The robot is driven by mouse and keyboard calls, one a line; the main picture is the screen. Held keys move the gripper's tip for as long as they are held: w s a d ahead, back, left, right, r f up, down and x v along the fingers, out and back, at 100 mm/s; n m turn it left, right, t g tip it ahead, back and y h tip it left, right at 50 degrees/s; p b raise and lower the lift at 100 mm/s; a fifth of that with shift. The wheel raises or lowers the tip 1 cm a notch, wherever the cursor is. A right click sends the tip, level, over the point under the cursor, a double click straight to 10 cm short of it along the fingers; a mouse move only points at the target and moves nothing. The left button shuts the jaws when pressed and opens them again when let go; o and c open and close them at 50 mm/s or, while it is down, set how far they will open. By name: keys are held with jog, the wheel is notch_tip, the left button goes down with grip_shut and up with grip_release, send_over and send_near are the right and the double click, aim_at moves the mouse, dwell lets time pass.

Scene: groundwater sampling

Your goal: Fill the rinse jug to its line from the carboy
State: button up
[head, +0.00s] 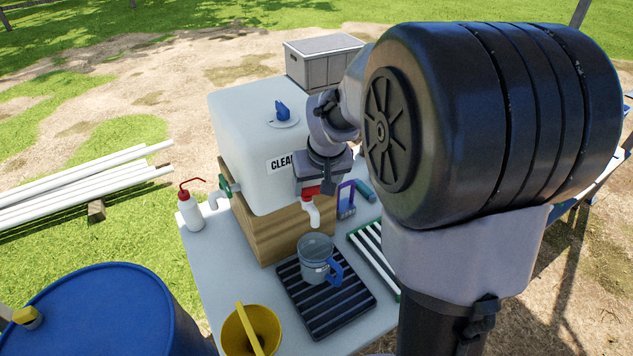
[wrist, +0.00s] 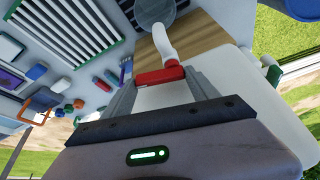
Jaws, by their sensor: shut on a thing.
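The white carboy (head: 238,125), with a blue cap and partly hidden black lettering, sits on a wooden block (head: 265,225). Its tap has a white spout (head: 314,217) and a red handle (wrist: 160,76). My gripper (head: 311,188) is shut on the red handle, with one finger at each side in the wrist view. The clear rinse jug (head: 313,262) with a blue handle stands upright on a black slatted tray, below the spout. Its rim shows at the top of the wrist view (wrist: 155,12). I cannot make out its water level or its line.
A yellow bucket (head: 236,338) stands at the table's front, left of the black tray (head: 345,306). A wash bottle (head: 190,211) with a red top stands left of the block. A green-edged rack (head: 372,245) lies right of the tray. A blue barrel (head: 100,315) is at lower left.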

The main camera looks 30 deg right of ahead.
jog(key=m, duration=0.1)
jog(key=m+b, duration=0.1)
jog(key=m+h, duration=0.1)
jog(key=shift+s+a+f, duration=0.15)
jog(key=shift+s+a, duration=0.05)
jog(key=shift+s, duration=0.05)
jog(key=shift+s+a+m+g+h+b, duration=0.15)
jog(key=shift+m+g+h+b, duration=0.2)
jog(key=shift+m+b, duration=0.5)
jog(key=shift+m, duration=0.25)
jog(key=o, duration=1.4)
jog(key=shift+c, duration=0.2)
jog(key=p+v, duration=0.5)
jog(key=v, duration=1.2)
jog(key=shift+r, duration=0.35)
jog(key=shift+a, duration=0.1)
